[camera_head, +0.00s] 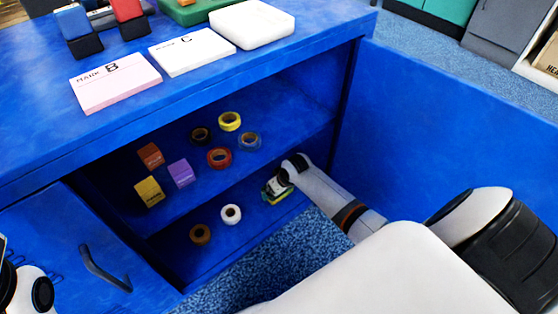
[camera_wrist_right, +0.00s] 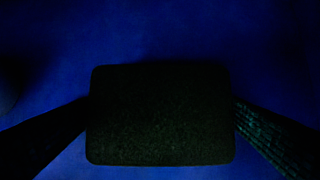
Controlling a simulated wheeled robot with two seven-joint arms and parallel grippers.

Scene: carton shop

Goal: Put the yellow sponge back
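The yellow sponge (camera_head: 276,198) shows as a small yellow and green patch under my right gripper (camera_head: 276,186), at the right end of the cabinet's bottom level. In the right wrist view the sponge is a dark rounded block (camera_wrist_right: 160,115), its dark pad side facing the camera. The fingers of my right gripper (camera_wrist_right: 162,112) meet its left and right edges, so the gripper looks shut on it. The head view does not show clearly whether the sponge touches the cabinet floor. Only a bit of my left arm shows at the lower left edge; its gripper is out of view.
The blue cabinet's middle shelf (camera_head: 205,200) holds several tape rolls and small boxes. A white roll (camera_head: 231,214) and a brown roll (camera_head: 200,233) stand on the bottom level, left of my right gripper. An open door with a handle (camera_head: 104,268) is at left, a blue panel (camera_head: 450,130) at right.

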